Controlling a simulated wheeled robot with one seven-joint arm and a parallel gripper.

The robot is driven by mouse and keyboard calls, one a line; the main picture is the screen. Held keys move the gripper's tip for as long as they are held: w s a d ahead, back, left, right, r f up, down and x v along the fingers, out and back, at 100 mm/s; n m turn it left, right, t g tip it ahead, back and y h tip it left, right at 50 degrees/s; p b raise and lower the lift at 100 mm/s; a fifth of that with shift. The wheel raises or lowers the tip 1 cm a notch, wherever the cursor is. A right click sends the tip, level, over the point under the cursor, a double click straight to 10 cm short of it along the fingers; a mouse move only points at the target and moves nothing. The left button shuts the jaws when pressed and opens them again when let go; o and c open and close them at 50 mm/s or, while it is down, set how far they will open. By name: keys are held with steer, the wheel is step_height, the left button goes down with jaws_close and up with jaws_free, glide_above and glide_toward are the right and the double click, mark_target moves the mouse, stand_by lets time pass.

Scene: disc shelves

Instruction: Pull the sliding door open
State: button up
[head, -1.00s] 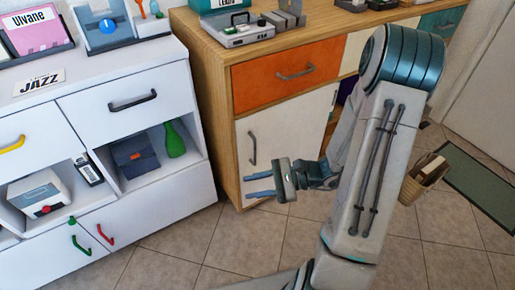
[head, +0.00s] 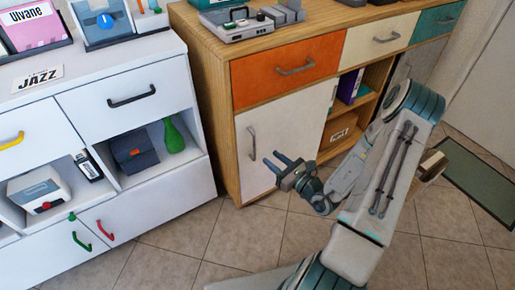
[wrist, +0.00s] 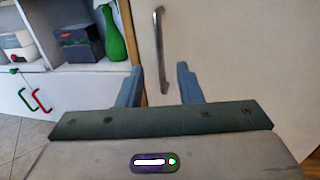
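The white sliding door (head: 285,140) is on the lower left front of the wooden cabinet. Its vertical grey handle (head: 252,143) sits near the door's left edge. The handle also shows upright in the wrist view (wrist: 160,48), ahead of and between my two fingers. My gripper (head: 276,161) is open and empty in front of the door, to the right of and slightly below the handle in the head view. The fingers (wrist: 161,86) are apart from the handle. The door covers the left lower compartment; the shelves to its right are exposed.
A white shelf unit (head: 140,206) stands close on the left, with a green bottle (head: 173,137) and a dark box (head: 134,152) inside. An orange drawer (head: 285,68) is above the door. A basket (head: 432,166) stands on the floor at right. Tiled floor in front is clear.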

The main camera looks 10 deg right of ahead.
steer(key=b+x, duration=0.1)
steer(key=x, duration=0.7)
steer(key=shift+w+b, duration=0.15)
steer(key=shift+b, duration=0.15)
steer(key=shift+a, duration=0.1)
jaws_close()
